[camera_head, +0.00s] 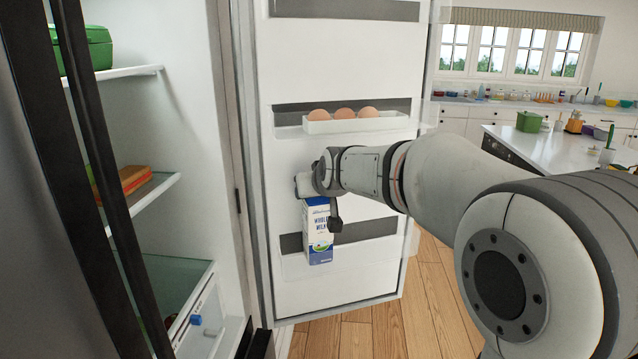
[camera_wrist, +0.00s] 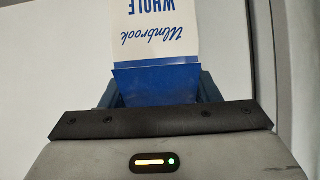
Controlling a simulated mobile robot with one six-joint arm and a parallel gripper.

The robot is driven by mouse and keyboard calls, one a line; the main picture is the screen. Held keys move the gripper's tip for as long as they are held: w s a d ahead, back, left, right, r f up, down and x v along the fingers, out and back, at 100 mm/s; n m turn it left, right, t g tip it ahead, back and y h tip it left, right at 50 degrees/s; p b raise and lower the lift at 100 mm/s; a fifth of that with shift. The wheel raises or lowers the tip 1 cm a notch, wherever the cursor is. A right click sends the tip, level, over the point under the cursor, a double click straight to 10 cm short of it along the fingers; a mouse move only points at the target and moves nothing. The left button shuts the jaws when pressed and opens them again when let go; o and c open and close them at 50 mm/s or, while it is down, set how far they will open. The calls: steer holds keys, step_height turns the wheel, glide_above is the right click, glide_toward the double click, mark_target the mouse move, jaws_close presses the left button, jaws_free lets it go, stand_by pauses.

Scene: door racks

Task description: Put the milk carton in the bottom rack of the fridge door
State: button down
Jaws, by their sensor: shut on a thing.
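The milk carton (camera_head: 318,232) is white and blue with a "Whole Milk" label. It hangs upright below my gripper (camera_head: 308,192) in front of the open fridge door (camera_head: 345,75). My gripper is shut on the carton's blue top; the carton (camera_wrist: 160,45) also shows in the wrist view, its lettering upside down, between the jaws (camera_wrist: 158,88). The bottom rack (camera_head: 370,255) is the lowest one on the door. The carton's lower part overlaps that rack in the head view; I cannot tell whether it is inside or touching it.
Above, a door rack (camera_head: 355,124) holds three eggs (camera_head: 344,113). At left are fridge shelves with a green container (camera_head: 84,48), a sandwich-like item (camera_head: 124,181) and a drawer (camera_head: 200,318). Wood floor (camera_head: 425,300) and a kitchen island (camera_head: 560,150) lie to the right.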

steer(key=shift+f, duration=0.5)
steer(key=shift+c, duration=2.4)
jaws_free()
steer(key=shift+s, duration=0.1)
steer(key=b+v, duration=0.2)
steer(key=v, duration=1)
steer(key=s+d+f+m+g+h, duration=0.2)
steer(key=s+d+f+g, duration=0.1)
steer(key=s+d+f, duration=0.6)
steer(key=s+d+f+m+g+h, duration=0.2)
steer(key=s+d+f+g, duration=0.2)
steer(key=s+d+f, duration=0.4)
steer(key=s+f, duration=0.5)
steer(key=s, duration=0.3)
steer(key=shift+s+d, duration=0.4)
